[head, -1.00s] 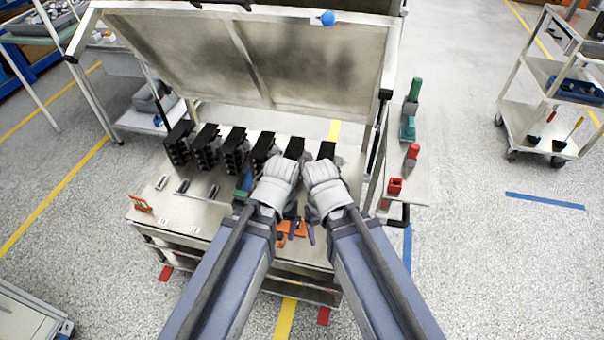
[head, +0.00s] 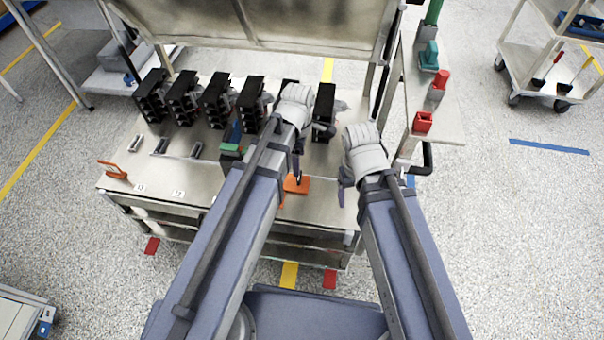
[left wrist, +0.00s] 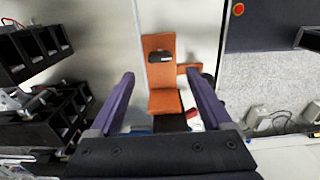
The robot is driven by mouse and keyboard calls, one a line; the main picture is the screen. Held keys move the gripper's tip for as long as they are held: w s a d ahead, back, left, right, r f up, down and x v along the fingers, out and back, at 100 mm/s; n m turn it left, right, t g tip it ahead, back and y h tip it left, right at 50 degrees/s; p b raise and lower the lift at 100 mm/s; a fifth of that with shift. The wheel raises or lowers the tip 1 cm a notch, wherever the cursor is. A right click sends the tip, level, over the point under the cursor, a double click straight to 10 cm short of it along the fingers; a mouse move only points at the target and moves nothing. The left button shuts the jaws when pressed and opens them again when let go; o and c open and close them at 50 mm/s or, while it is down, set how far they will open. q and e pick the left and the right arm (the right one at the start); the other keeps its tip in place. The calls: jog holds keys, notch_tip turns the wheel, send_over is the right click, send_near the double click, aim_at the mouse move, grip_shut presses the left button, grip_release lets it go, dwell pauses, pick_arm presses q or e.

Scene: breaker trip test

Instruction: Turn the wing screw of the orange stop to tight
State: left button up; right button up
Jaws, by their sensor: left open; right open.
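The orange stop (head: 296,184) lies on the bench top near its front edge, partly hidden by my left arm. In the left wrist view the stop (left wrist: 164,100) shows as an orange plate with a side arm. A small dark part (left wrist: 160,57) sits on it; I cannot tell for sure that it is the wing screw. My left gripper (left wrist: 160,78) is open, its purple fingers apart on either side of the stop in that view, with nothing visibly held. My right gripper (head: 344,192) is open and empty, right of the stop near the bench's right front corner.
Several black breakers (head: 217,100) stand in a row along the back of the bench (head: 150,185). An orange frame-like piece (head: 113,170) is at the left edge. A side shelf (head: 448,128) with red and green items is at the right. The front left bench top is mostly clear.

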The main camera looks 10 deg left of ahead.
pick_arm(q)
jog(key=shift+f, duration=0.1)
pick_arm(e)
jog(key=shift+f, duration=0.15)
pick_arm(q)
notch_tip(320, 180, down, 8)
jog(key=b, duration=0.7)
jog(key=shift+r+b, duration=0.2)
jog(key=shift+b, duration=0.2)
pick_arm(e)
notch_tip(320, 180, down, 8)
jog(key=shift+r, duration=0.2)
pick_arm(q)
grip_shut()
